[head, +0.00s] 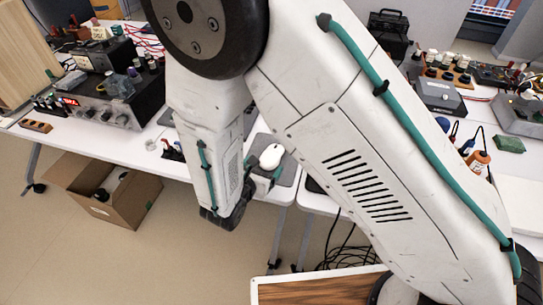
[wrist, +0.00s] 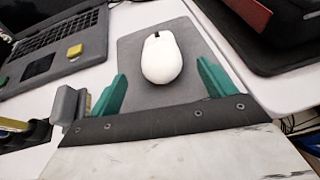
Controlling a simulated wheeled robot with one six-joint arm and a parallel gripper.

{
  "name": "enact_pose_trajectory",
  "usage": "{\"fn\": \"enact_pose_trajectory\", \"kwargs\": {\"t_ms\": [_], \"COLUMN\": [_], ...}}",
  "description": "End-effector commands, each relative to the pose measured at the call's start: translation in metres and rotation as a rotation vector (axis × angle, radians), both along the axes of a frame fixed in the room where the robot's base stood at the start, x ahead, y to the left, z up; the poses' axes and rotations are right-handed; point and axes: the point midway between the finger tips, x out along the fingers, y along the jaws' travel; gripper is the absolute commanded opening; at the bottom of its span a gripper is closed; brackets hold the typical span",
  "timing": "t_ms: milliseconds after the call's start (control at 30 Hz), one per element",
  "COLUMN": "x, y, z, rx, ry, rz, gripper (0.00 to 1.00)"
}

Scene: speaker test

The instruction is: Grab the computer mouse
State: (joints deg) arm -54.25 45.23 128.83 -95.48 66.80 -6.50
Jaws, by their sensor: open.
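The white computer mouse (wrist: 161,60) lies on a grey mouse pad (wrist: 130,57) in the wrist view. It also shows in the head view (head: 271,156), near the table's front edge. My gripper (wrist: 160,85) is open, with its green fingers apart on the left and right. The mouse is ahead of the fingers and between their lines, with its near end close to the gap. Nothing is held. In the head view my arm covers much of the middle, and my gripper is partly hidden beside the pad.
A laptop (wrist: 52,48) with a yellow block on it is left of the pad. A dark red-and-black object (wrist: 265,30) is at the right. A cardboard box (head: 102,190) stands on the floor below the table. Electronic equipment (head: 110,100) crowds the left tabletop.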

Motion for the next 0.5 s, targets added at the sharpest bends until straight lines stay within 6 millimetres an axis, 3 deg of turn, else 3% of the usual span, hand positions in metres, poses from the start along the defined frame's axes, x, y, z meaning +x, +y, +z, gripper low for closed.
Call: {"fn": "enact_pose_trajectory", "kwargs": {"t_ms": [300, 500], "x": [0.034, 0.040], "y": [-0.019, -0.022], "z": [-0.023, -0.025], "rx": [0.001, 0.002], "ry": [-0.001, -0.001], "rz": [-0.005, -0.004], "gripper": [0.83, 0.83]}}
